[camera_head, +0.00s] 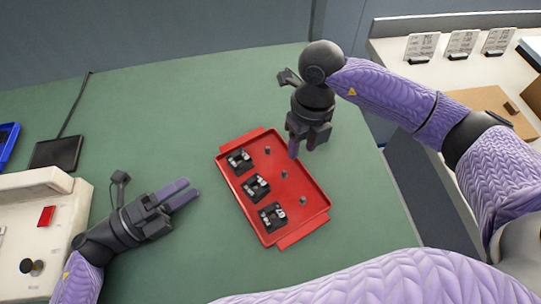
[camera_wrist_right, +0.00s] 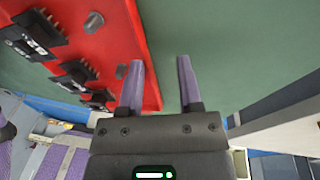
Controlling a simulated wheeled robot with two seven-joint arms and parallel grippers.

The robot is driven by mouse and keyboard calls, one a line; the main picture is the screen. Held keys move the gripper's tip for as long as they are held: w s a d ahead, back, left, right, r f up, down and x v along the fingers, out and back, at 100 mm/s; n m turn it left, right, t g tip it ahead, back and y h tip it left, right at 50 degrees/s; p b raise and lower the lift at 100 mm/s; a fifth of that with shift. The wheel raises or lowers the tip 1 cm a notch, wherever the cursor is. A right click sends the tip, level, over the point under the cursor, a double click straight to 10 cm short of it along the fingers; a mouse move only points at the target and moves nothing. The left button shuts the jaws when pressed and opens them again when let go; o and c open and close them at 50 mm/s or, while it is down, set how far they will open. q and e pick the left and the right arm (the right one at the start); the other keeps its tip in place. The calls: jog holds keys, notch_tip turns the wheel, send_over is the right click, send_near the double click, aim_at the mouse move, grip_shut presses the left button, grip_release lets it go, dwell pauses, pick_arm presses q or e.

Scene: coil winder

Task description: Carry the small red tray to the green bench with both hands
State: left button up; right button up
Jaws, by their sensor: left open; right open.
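The small red tray (camera_head: 290,187) lies on the green bench (camera_head: 190,130), turned at an angle. It has a flat tab at its far and near ends. It holds 3 black parts (camera_head: 256,187) in a row and small grey pegs (camera_head: 283,174) beside them. My left gripper (camera_head: 184,195) is open and empty, to the left of the tray and apart from it. My right gripper (camera_head: 302,150) is open by the tray's far right edge. In the right wrist view its fingers (camera_wrist_right: 158,85) show close to the red tray's edge (camera_wrist_right: 148,50); I cannot tell whether they touch it.
A white machine with a red button (camera_head: 46,215) stands at the left. A black pad (camera_head: 57,152) with a cable and a blue bin (camera_head: 8,140) lie behind it. A white table (camera_head: 385,48) with label cards stands at the right, beyond a gap. Green surface around the tray is clear.

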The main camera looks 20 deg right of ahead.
pick_arm(q)
jog(key=shift+a+f, duration=0.2)
jog(key=shift+f, duration=0.15)
pick_arm(e)
jog(key=w+d+r+m, duration=0.1)
jog(key=d+r, duration=0.5)
jog(key=shift+r, duration=0.3)
pick_arm(q)
jog(key=shift+w+r, duration=0.1)
jog(key=shift+r, duration=0.05)
pick_arm(e)
jog(key=shift+r, duration=0.1)
